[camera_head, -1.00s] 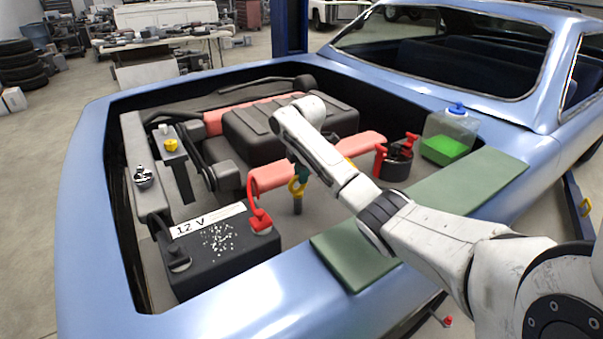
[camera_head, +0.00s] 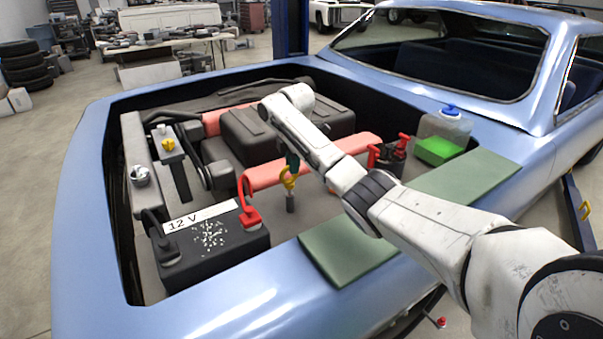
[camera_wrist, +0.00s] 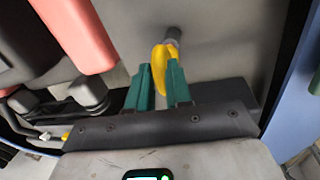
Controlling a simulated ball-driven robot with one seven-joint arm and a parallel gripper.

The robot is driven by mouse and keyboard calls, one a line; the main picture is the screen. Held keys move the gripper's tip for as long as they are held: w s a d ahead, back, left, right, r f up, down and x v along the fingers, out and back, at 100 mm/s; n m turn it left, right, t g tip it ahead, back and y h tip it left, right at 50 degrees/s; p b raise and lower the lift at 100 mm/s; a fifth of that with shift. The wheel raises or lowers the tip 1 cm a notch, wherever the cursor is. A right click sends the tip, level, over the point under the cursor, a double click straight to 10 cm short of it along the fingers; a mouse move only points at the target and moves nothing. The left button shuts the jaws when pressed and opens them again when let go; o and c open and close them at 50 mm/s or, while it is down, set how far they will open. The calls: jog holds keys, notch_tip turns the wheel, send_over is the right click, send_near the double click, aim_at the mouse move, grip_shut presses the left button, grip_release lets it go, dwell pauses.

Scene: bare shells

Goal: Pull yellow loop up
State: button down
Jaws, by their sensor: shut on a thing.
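The yellow loop (camera_head: 289,178) stands on top of a dark grey tube (camera_head: 291,203) in the engine bay, between the battery and my arm. My gripper (camera_head: 293,163) is at the loop from above. In the wrist view the teal fingers of my gripper (camera_wrist: 163,82) are on either side of the yellow loop (camera_wrist: 159,66), shut on it. The loop's far end meets the grey tube (camera_wrist: 173,35). In the head view my arm partly hides the fingers.
A black 12 V battery (camera_head: 212,245) with a red terminal clamp (camera_head: 249,212) stands to the left. A red pipe (camera_head: 262,176) runs just behind the loop. A green pad (camera_head: 350,243) lies on the fender, and a bottle with green fluid (camera_head: 441,140) stands to the right.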

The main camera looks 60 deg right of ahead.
notch_tip(320, 180, up, 8)
jog(key=p, duration=0.5)
jog(key=shift+d, duration=0.1)
jog(key=c, duration=1.3)
grip_release()
jog(key=shift+r, duration=0.1)
jog(key=shift+c, duration=0.2)
jog(key=shift+o, duration=1.4)
jog(key=shift+f, duration=0.2)
notch_tip(320, 180, up, 11)
jog(key=s+a, duration=0.1)
jog(key=shift+s, duration=0.15)
